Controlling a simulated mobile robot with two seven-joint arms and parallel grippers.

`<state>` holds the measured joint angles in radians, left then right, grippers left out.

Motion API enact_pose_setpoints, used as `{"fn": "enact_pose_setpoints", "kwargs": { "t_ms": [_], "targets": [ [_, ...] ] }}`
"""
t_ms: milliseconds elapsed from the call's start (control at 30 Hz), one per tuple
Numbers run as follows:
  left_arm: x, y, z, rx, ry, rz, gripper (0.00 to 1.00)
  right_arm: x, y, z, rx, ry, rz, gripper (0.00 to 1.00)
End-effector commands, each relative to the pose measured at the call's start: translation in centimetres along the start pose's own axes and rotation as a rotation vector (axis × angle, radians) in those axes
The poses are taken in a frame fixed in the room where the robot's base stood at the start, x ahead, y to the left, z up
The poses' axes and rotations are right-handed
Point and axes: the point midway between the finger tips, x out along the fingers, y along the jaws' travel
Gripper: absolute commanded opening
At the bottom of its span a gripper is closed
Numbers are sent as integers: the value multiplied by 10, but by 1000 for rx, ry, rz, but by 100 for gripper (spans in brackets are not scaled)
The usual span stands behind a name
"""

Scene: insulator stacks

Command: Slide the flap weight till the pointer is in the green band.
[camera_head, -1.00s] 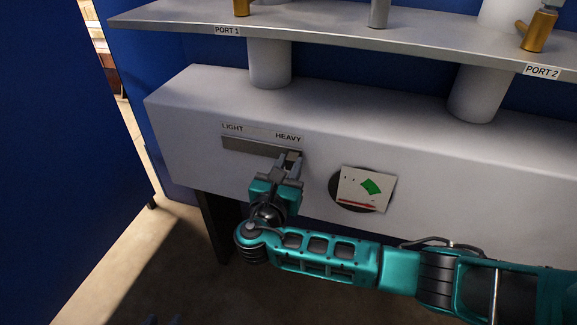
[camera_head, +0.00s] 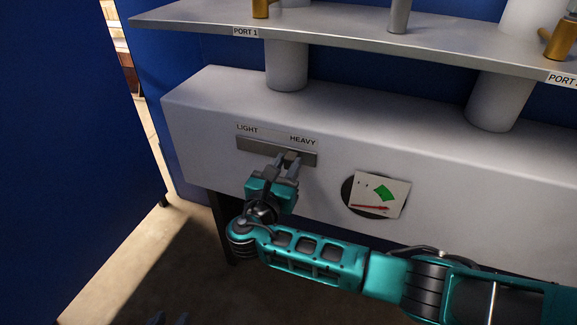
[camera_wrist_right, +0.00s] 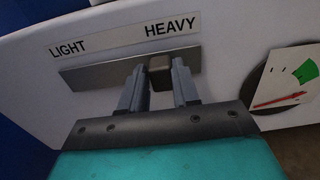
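The flap weight is a small brown-grey block (camera_wrist_right: 160,72) on a grey slide bar (camera_head: 250,144) under a strip marked LIGHT and HEAVY. It sits right of the bar's middle, toward HEAVY. My right gripper (camera_head: 289,158) has its fingers on both sides of the block, closed against it; they also show in the right wrist view (camera_wrist_right: 160,80). The dial (camera_head: 393,187) has a green band (camera_head: 384,193) and a red pointer (camera_head: 371,208). The pointer lies low, below the green band. My left gripper (camera_head: 169,319) shows only its separated fingertips at the bottom edge.
The bar and dial are on the front of a white housing (camera_head: 210,110). Above it is a grey shelf (camera_head: 330,33) with PORT 1 and PORT 2 labels and brass fittings. A blue panel (camera_head: 70,150) stands at the left. Floor is open below.

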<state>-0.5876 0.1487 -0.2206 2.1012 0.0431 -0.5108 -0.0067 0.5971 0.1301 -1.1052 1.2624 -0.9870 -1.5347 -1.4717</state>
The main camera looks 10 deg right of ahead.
Motion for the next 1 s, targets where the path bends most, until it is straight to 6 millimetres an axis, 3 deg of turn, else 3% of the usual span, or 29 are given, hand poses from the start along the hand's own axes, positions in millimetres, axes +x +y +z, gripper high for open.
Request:
{"fn": "enact_pose_setpoints", "kwargs": {
  "t_ms": [233, 567, 1000],
  "targets": [
    [0, 0, 2, 0, -4, 0, 38, 0, 0, 0, 0, 0, 0, 53],
    [-1, 0, 0, -1, -6, 0, 38, -7, 0, 0, 0, 1, 0, 53],
    [-10, -3, -13, -1, 1, -11, 38, -96, 0, 2, 0, 3, 1, 53]
  ]
}}
